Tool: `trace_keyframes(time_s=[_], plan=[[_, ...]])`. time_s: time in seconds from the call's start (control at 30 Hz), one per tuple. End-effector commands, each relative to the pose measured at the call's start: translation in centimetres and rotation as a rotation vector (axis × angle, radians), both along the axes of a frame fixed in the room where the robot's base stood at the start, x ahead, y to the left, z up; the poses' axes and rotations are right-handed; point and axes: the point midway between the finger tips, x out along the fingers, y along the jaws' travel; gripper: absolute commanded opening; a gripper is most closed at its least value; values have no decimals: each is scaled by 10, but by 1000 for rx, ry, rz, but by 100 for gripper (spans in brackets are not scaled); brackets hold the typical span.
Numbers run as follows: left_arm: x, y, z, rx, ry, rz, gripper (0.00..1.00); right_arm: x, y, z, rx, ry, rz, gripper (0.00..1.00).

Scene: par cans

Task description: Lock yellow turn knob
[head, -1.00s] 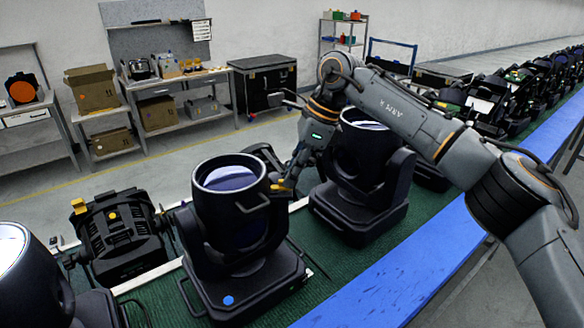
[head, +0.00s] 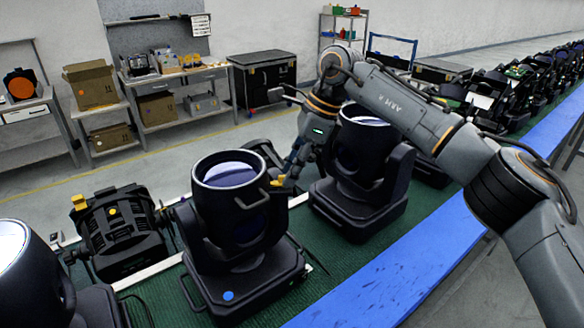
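A black par can (head: 232,215) with a wide round lens stands upright on its base on the green conveyor in the middle. A small yellow turn knob (head: 277,183) shows at its right side, partly hidden. My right gripper (head: 284,180) reaches down from the upper right, with its fingertips at this knob. They are small and dark, so I cannot tell if they are closed on it. Another yellow knob (head: 79,202) stands up on the black lamp lying at the left. My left gripper is not in view.
More moving-head lamps stand close by: one right behind my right gripper (head: 362,165) and one at the lower left (head: 20,275). The blue conveyor edge (head: 400,270) runs along the near side. Workbenches with boxes and a black case (head: 262,80) stand at the back.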

Motion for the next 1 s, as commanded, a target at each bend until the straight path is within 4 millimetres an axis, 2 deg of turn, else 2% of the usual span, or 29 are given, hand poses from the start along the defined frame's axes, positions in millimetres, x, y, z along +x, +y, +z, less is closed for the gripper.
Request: trace_keyframes(time_s=[0.17, 0.4, 0.6, 0.77, 1.0], plan=[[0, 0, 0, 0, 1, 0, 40, 1, -8, 20, 1, -5, -2, 31], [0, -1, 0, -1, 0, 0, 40, 2, -28, 68, 1, -4, -3, 31], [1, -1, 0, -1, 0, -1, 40, 2, -40, 98, 2, -2, -2, 31], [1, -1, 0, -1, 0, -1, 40, 2, -45, 109, 1, -1, 0, 31], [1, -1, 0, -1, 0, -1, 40, 2, -46, 111, 1, -1, 1, 31]])
